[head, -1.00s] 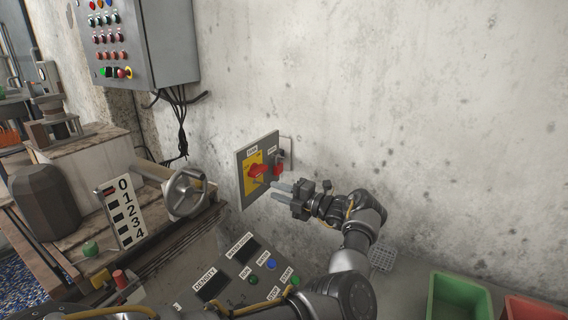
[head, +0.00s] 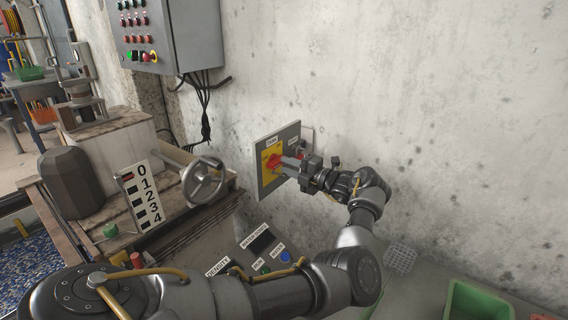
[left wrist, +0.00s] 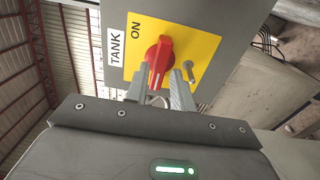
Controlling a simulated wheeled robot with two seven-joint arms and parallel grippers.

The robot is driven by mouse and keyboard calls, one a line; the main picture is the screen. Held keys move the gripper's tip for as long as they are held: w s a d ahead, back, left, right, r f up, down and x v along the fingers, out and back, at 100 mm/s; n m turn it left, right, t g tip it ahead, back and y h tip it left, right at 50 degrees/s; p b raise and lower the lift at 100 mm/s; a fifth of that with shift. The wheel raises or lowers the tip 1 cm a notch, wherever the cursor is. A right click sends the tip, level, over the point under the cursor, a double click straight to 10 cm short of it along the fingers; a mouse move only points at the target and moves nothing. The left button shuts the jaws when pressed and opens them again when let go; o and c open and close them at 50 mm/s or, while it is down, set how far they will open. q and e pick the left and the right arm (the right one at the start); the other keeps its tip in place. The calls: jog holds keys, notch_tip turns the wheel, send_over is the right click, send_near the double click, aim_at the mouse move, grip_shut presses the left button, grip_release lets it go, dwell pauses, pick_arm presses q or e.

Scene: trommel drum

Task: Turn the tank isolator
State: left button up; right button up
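The tank isolator is a red rotary handle (left wrist: 160,60) on a yellow plate (left wrist: 205,40), with TANK and ON labels in the left wrist view. In the head view the red handle (head: 274,161) is on the grey wall panel (head: 266,191), partly hidden by my gripper. My left gripper (head: 281,165) is at the handle. In the left wrist view, my left gripper's two fingers (left wrist: 160,80) are apart, one on each side of the handle's near end. I cannot tell whether they touch it. My right gripper is out of view.
A second red switch (head: 300,155) is just right of the handle, mostly behind my gripper. A handwheel (head: 203,181) and a number board (head: 142,197) stand to the left. A control box (head: 165,35) hangs above. A green bin (head: 478,301) is at the lower right.

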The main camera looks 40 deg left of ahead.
pick_arm(q)
jog(key=shift+s+a, duration=0.1)
jog(key=shift+a, duration=0.95)
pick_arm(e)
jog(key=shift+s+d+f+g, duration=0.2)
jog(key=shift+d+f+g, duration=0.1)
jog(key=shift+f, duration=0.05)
pick_arm(q)
grip_shut()
